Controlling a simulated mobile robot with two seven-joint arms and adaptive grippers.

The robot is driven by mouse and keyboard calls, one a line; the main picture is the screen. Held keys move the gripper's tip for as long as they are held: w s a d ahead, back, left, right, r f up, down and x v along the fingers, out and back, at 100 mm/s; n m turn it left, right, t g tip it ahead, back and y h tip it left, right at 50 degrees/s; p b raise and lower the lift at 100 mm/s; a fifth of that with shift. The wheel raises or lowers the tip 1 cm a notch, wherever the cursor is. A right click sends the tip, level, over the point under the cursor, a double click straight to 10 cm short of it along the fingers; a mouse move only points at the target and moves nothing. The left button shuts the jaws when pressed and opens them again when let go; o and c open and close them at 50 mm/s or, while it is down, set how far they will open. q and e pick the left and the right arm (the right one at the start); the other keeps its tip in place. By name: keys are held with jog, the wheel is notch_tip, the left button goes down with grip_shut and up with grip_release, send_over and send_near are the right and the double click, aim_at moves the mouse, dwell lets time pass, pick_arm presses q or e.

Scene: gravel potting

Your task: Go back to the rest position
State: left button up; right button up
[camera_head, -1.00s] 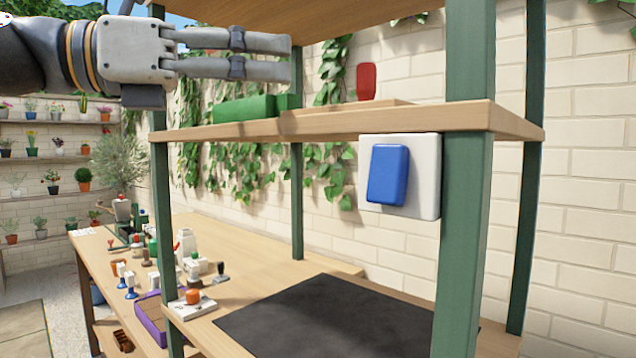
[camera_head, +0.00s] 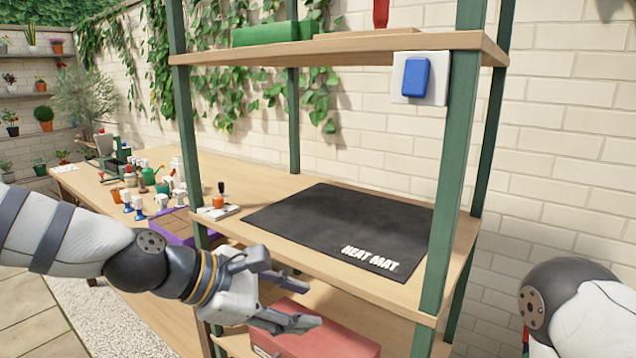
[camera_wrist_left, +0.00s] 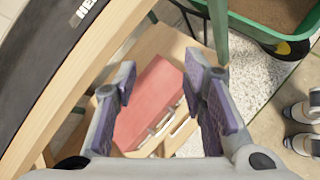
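My left gripper (camera_head: 300,300) is in front of the rack, just below the edge of the heat mat's shelf. Its fingers stand apart with nothing between them, which the left wrist view (camera_wrist_left: 168,100) also shows. My right arm (camera_head: 575,305) comes in at the lower right of the head view; its gripper is out of the picture. The black heat mat (camera_head: 335,225) lies flat on the middle shelf. A blue rocker switch (camera_head: 415,77) sits on a white plate on the rack's front right post.
A red box (camera_head: 335,335) stands on the lower shelf behind my left gripper; it also shows in the left wrist view (camera_wrist_left: 148,95). Green posts (camera_head: 445,190) frame the rack. A bench (camera_head: 100,190) with stamps and small tools is at left. A green soil-filled container (camera_wrist_left: 270,32) stands near the rack.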

pick_arm(q)
jog(key=s+a+f+m+g+y, duration=0.25)
jog(key=s+f, duration=0.45)
jog(key=f, duration=0.4)
jog(key=s+a+f+m+g+y, duration=0.15)
jog(key=s+f+m, duration=0.25)
jog(key=s+f, duration=0.5)
jog(key=s+a+f+m+g+y, duration=0.1)
jog(key=s+a+f+m+y, duration=0.1)
jog(key=s+a+f+m, duration=0.3)
jog(key=s+a+f+m+g+y, duration=0.1)
jog(key=s+a+f+m+y, duration=0.2)
jog(key=s+a, duration=0.7)
jog(key=s+f+m, duration=0.2)
jog(key=s, duration=0.2)
jog(key=shift+s+f+m+g, duration=0.2)
jog(key=shift+s+m+g, duration=0.05)
jog(key=shift+m+g, duration=0.1)
